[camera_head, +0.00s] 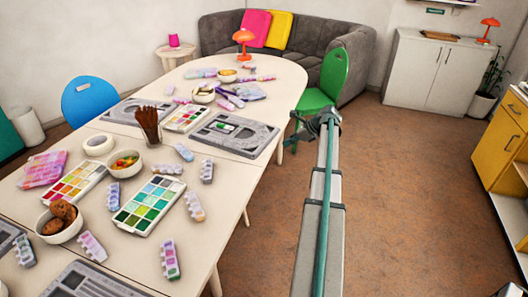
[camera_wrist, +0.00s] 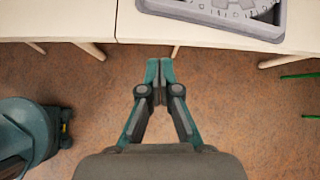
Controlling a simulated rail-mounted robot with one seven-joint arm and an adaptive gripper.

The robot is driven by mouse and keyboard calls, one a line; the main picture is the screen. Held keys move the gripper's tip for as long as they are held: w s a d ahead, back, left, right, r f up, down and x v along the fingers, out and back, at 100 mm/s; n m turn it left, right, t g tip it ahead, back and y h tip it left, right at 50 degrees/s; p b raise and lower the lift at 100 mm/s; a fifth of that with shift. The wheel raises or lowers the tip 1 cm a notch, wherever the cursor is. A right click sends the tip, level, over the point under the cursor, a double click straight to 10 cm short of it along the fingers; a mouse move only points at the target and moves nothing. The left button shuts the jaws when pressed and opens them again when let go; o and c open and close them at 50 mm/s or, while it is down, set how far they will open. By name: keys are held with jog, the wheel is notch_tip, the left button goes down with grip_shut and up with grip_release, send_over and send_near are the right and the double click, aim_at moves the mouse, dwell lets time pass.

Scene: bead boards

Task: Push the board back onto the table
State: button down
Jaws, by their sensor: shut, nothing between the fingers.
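A grey bead board (camera_head: 262,136) lies at the right edge of the long table (camera_head: 282,88), with small coloured pieces on it. Its right side reaches the table edge; how far it overhangs I cannot tell. The board also shows at the top of the wrist view (camera_wrist: 190,13), cut off by the frame, slightly turned to the edge. My gripper (camera_head: 328,118) is to the right of the board, off the table and over the floor. In the wrist view my gripper's fingertips (camera_wrist: 159,64) are together and empty, a short way from the table edge and apart from the board.
A second grey board (camera_head: 122,112) lies across the table. A brush cup (camera_head: 149,124), paint palettes (camera_head: 148,205), bowls (camera_head: 125,162) and bead strips crowd the tabletop. A green chair (camera_head: 330,80) stands beyond my gripper.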

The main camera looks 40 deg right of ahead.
aim_at(255, 151)
jog(key=shift+m, duration=0.6)
jog(key=p+x, duration=0.1)
jog(key=x, duration=0.8)
jog(key=shift+w+a+f, duration=0.1)
jog(key=shift+a+f, duration=0.1)
jog(key=shift+a, duration=0.05)
jog(key=w+a, duration=0.1)
jog(key=w, duration=0.1)
jog(key=shift+w+a+f+p, duration=0.2)
jog(key=shift+w+a+p, duration=0.1)
jog(key=shift+w+a, duration=0.35)
jog(key=shift+w, duration=0.2)
jog(key=shift+w, duration=0.1)
jog(key=shift+w+a+p, duration=0.35)
jog(key=shift+w+p, duration=0.05)
jog(key=shift+w, duration=0.15)
jog(key=shift+w+a+p, duration=0.35)
jog(key=shift+w+a, duration=0.05)
jog(key=shift+w, duration=0.2)
jog(key=shift+s, duration=0.1)
